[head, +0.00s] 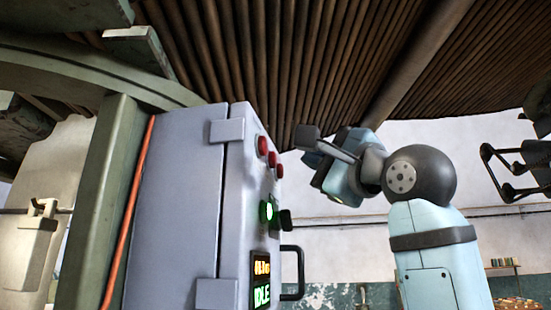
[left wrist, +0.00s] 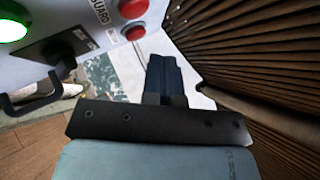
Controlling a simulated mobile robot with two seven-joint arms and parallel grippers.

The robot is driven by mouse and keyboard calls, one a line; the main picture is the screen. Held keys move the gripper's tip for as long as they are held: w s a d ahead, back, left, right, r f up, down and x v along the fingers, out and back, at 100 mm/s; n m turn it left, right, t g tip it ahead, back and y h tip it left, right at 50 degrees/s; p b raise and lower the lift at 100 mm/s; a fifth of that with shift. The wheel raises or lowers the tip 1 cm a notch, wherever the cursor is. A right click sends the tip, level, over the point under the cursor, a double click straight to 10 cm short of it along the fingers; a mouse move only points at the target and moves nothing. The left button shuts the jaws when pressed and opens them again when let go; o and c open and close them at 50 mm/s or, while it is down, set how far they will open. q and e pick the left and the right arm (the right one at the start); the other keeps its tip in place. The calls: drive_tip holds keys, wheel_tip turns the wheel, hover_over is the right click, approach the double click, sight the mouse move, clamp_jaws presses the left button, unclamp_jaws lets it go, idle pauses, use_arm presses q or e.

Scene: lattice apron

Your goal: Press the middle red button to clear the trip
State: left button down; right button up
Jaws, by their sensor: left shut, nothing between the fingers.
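The row of red buttons is at the top of the grey control box's front face in the head view, and the middle red button (head: 273,158) sits between two others. Two red buttons show at the top of the left wrist view; the larger one (left wrist: 131,8) is cut by the frame edge, the other (left wrist: 135,32) is whole. I cannot tell surely which is the middle one. My left gripper (head: 308,137) is shut and empty, to the right of the buttons and apart from them. Its dark fingers (left wrist: 165,78) also show in the wrist view. My right gripper is not seen.
The grey control box (head: 178,205) carries a lit green button (head: 267,210), a black switch (head: 285,220), a display (head: 261,282) and a protruding black handle (head: 298,272). A ribbed brown surface (head: 290,60) hangs close above. A green post (head: 100,200) stands left.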

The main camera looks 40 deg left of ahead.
use_arm(q)
drive_tip(key=shift+w+d, duration=0.4)
drive_tip(key=shift+d, duration=0.2)
drive_tip(key=shift+w+d, duration=0.35)
drive_tip(key=shift+d, duration=0.2)
